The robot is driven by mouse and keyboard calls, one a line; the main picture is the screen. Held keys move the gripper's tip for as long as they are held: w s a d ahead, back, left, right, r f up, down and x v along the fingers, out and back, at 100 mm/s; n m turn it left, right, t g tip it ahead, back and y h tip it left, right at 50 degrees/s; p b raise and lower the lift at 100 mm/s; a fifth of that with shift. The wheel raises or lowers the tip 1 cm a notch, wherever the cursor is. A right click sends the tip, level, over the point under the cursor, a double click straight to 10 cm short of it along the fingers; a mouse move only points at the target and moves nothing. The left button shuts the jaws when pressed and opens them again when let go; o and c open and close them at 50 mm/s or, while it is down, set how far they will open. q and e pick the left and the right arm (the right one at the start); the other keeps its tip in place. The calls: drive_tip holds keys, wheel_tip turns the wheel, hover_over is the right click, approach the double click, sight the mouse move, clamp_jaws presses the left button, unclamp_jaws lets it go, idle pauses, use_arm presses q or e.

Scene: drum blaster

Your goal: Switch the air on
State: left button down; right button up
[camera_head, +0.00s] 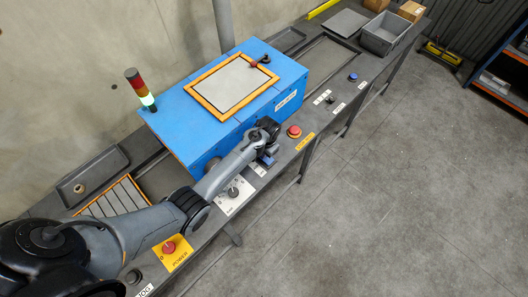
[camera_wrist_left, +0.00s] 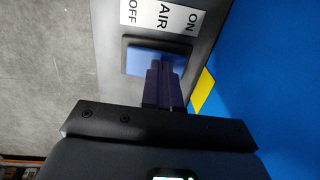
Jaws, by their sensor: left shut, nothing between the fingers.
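The air switch is a blue rocker (camera_wrist_left: 140,60) in a dark frame, beside a white label (camera_wrist_left: 162,14) reading ON, AIR, OFF. In the left wrist view ON is at the right and OFF at the left. My left gripper (camera_wrist_left: 162,72) is shut and empty, its fingertips over the middle to right part of the rocker. I cannot tell whether they touch it. In the head view my left gripper (camera_head: 266,157) points down at the console in front of the blue cabinet (camera_head: 205,125), and mostly hides the switch. My right gripper is not in view.
A red button (camera_head: 294,131) stands just right of the gripper. A black knob (camera_head: 233,191) on a white plate lies left of it, and a red POWER knob (camera_head: 169,247) on a yellow plate farther left. The floor in front is clear.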

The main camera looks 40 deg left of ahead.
sight(268, 161)
use_arm(q)
drive_tip(key=r+p, duration=0.3)
drive_tip(key=shift+d+r+p, duration=0.25)
drive_tip(key=shift+r+p, duration=0.1)
drive_tip(key=shift+r, duration=0.05)
wheel_tip(268, 161, up, 9)
drive_tip(key=d, duration=0.1)
drive_tip(key=shift+s+d, duration=0.15)
drive_tip(key=shift+d, duration=0.1)
